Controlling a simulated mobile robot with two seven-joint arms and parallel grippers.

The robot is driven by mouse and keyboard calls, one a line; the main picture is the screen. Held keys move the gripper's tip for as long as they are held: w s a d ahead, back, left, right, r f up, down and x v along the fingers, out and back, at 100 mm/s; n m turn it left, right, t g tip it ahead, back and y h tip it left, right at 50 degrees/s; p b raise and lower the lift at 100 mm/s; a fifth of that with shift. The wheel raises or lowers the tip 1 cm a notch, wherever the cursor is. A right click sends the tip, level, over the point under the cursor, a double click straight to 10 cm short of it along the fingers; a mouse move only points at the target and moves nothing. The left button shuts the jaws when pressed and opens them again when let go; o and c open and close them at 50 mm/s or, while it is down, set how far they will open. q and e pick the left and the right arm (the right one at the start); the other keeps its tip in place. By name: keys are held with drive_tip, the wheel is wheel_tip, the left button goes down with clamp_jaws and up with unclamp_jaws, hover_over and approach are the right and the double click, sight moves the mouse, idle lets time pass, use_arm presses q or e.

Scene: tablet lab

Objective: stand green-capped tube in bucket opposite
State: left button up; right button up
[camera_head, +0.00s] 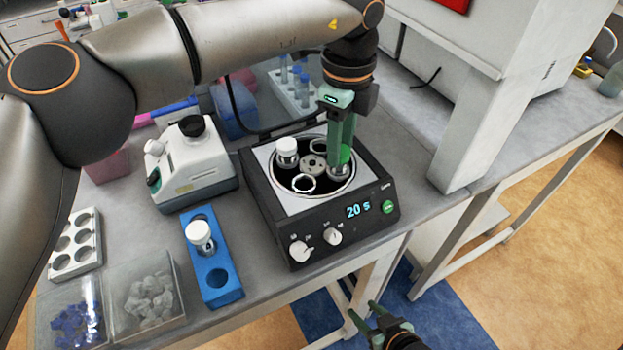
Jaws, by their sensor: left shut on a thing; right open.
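The green-capped tube (345,155) is upright in my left gripper (342,150), which is shut on it from above. Its lower end is at the right-hand bucket (338,172) of the open centrifuge (322,229); I cannot tell whether it is fully seated. A white-capped tube (287,150) stands in the bucket across the rotor hub (313,163). Two other buckets, at the front (304,184) and the back (321,146), look empty. My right gripper (363,311) is open and empty, low in front of the bench.
A blue rack (223,283) left of the centrifuge holds another white-capped tube (200,236). A white instrument (193,166), a white rack (75,240) and clear bins (142,298) stand further left. A white column (475,125) rises close on the right.

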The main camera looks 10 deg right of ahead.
use_arm(q)
drive_tip(key=shift+f+b, duration=0.3)
drive_tip(key=shift+f, duration=0.15)
drive_tip(key=o, duration=1.1)
wheel_tip(320, 180, up, 13)
drive_tip(key=shift+f+p, duration=0.2)
drive_tip(key=shift+p, duration=0.65)
